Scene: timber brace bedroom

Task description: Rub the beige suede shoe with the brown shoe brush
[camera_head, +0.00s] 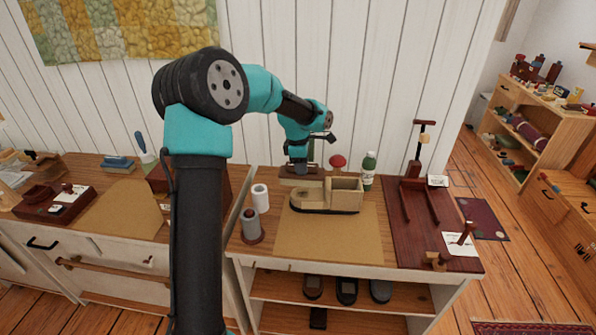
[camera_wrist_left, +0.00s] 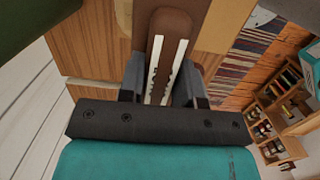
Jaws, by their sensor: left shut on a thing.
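The beige suede shoe (camera_head: 345,197), a blocky shape with a dark sole, stands on the tan mat (camera_head: 330,240) on the workbench. My left gripper (camera_head: 299,167) is above the shoe's left part, near the back of the bench. It is shut on the brown shoe brush (camera_head: 300,182). In the left wrist view the brush (camera_wrist_left: 172,30) lies between the two fingers (camera_wrist_left: 160,85), with pale strips along it. In the head view the brush overlaps the shoe's upper left part; I cannot tell whether they touch. My right gripper is not in view.
A green bottle (camera_head: 369,168) stands behind the shoe. A dark red tray (camera_head: 425,245) with a wooden stand lies to the right. The front of the mat is clear.

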